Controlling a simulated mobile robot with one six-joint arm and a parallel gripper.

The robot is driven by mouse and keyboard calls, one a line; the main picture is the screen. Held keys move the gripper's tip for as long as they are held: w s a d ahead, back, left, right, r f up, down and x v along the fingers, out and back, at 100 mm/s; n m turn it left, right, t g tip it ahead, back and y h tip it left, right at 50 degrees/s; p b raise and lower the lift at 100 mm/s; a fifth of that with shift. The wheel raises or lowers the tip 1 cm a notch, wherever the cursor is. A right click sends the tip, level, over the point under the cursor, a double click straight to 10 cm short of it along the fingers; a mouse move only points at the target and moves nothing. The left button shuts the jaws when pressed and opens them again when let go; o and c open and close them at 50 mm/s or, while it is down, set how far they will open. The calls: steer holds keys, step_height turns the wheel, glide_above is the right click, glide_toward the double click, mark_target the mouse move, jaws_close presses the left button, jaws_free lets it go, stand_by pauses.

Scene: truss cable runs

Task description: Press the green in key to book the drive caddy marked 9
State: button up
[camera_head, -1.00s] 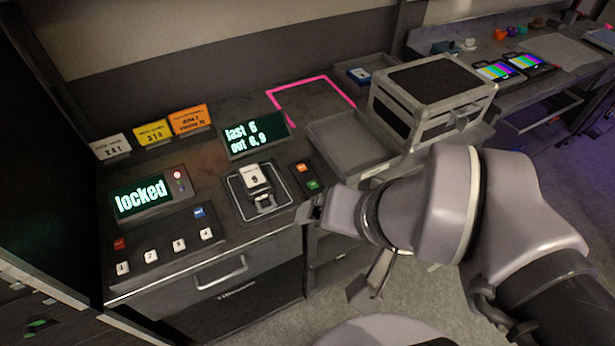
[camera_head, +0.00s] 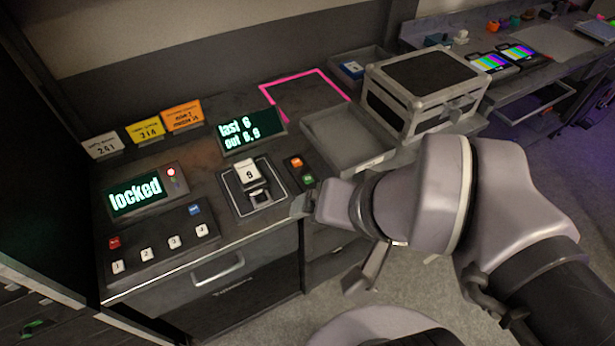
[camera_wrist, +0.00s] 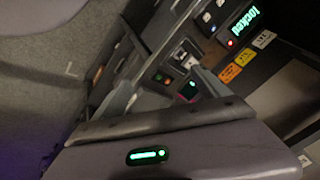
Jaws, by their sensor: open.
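The green key (camera_head: 309,180) sits below an orange key (camera_head: 296,162) on a small dark panel right of the dock. The green key also shows in the wrist view (camera_wrist: 168,83), between my fingers. The white drive caddy marked 9 (camera_head: 249,172) stands in the framed dock (camera_head: 268,208). The display (camera_head: 250,133) behind it reads "last 6" and "out 6,9". My gripper (camera_head: 303,204) is open and empty, just in front of the key panel, apart from the green key. In the wrist view its two fingers (camera_wrist: 163,88) spread to either side of the keys.
A locked keypad box (camera_head: 160,235) with numbered keys and a "locked" screen (camera_head: 137,195) is at left. A grey tray (camera_head: 345,138) and a metal case (camera_head: 425,92) stand to the right. Label cards (camera_head: 143,132) line the back. A pink outline (camera_head: 305,80) marks bare counter.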

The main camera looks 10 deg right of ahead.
jaws_close()
stand_by(1.6)
